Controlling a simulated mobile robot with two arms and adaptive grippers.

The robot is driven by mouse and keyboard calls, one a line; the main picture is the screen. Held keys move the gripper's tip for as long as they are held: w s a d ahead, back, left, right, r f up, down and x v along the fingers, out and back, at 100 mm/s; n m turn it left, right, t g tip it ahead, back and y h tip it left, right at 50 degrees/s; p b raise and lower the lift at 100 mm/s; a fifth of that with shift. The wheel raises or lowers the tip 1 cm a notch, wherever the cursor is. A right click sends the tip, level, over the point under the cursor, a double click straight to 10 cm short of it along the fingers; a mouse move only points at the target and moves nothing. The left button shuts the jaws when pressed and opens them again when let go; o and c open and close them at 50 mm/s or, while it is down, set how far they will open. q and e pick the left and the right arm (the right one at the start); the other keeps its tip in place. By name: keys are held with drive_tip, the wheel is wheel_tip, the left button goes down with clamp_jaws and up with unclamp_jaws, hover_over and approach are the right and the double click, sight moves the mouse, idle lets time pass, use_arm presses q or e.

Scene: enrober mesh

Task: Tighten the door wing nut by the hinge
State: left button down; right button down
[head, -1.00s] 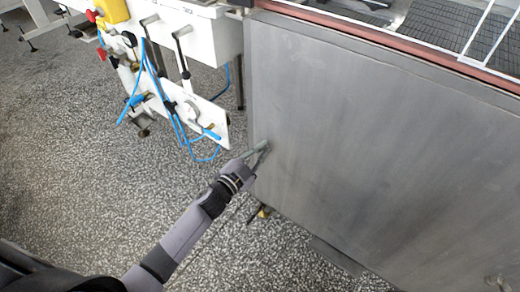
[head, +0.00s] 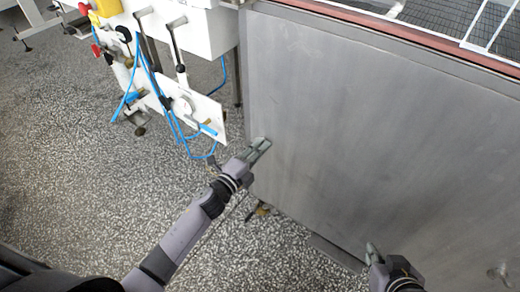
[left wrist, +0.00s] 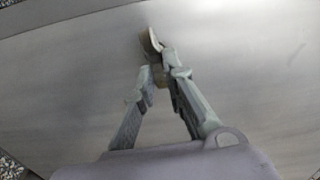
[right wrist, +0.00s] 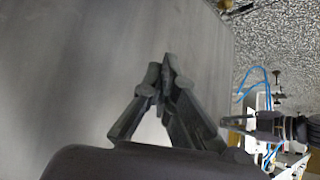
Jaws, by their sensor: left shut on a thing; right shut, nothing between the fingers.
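The grey metal door panel (head: 370,130) fills the right side of the head view. A small brownish wing nut (left wrist: 151,41) sits on the panel in the left wrist view, near the panel's left edge. My left gripper (head: 262,145) is shut on it, and its fingertips (left wrist: 160,72) mostly hide it in the head view. My right gripper (head: 372,252) is shut and empty in front of the panel's lower part. Its fingertips (right wrist: 160,80) meet in the right wrist view. A second small fitting (head: 498,272) shows on the panel at the lower right; its kind is unclear.
A white machine frame with blue hoses (head: 165,110) and levers stands left of the panel. A wire mesh belt (head: 440,18) lies above the panel's reddish top edge. The speckled floor (head: 90,190) is open at left. A foot or bar (head: 335,252) shows under the panel.

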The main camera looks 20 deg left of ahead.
use_arm(q)
drive_tip(key=shift+s+d+f+m, duration=0.15)
drive_tip(key=shift+f+m, duration=0.2)
drive_tip(key=shift+m, duration=0.05)
use_arm(e)
drive_tip(key=shift+w+a+r+t, duration=0.15)
drive_tip(key=shift+w+r+t, duration=0.25)
drive_tip(key=shift+w, duration=0.15)
use_arm(q)
drive_tip(key=c, duration=1.9)
unclamp_jaws()
drive_tip(key=shift+c, duration=0.2)
drive_tip(key=shift+o, duration=1.3)
drive_tip(key=shift+r, duration=0.15)
drive_tip(key=v, duration=1.2)
